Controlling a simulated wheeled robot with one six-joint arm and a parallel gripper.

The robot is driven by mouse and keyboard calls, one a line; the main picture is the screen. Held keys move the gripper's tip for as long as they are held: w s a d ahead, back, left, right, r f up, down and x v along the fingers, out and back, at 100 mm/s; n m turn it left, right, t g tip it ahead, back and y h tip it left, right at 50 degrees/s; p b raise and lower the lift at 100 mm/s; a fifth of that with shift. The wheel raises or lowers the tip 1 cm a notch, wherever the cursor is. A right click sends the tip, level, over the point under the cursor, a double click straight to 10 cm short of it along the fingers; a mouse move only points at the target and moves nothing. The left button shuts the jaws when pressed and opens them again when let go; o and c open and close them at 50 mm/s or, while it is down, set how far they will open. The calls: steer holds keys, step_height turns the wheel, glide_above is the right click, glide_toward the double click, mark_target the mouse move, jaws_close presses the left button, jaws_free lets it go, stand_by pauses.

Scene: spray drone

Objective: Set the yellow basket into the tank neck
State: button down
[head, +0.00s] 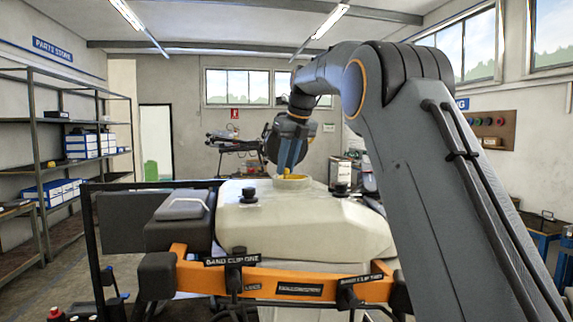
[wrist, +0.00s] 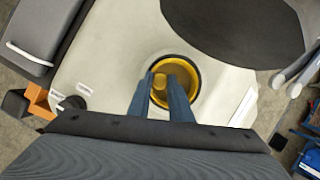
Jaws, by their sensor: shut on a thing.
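The yellow basket (wrist: 183,77) shows in the wrist view as a round yellow ring inside the dark-rimmed tank neck (wrist: 200,92). My gripper (wrist: 160,92) is shut on the basket's yellow grip, with its blue fingers reaching over the neck's near edge. In the head view my gripper (head: 290,168) points down at the neck (head: 293,182) on top of the cream tank (head: 300,225). A bit of the yellow basket (head: 287,174) shows between the fingertips at the rim. How deep the basket sits, and whether it touches the neck, I cannot tell.
An orange bar (head: 290,283) with clips runs along the tank's front. Black caps (head: 249,195) stand on the tank top, left and right of the neck. A grey box (head: 184,204) is at the left. Shelves (head: 60,150) line the left wall.

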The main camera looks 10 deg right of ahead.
steer(key=shift+f, duration=0.2)
steer(key=c, duration=1.6)
jaws_free()
steer(key=shift+b+v, duration=1.1)
steer(key=shift+v, duration=5)
steer(key=shift+w+a, duration=0.1)
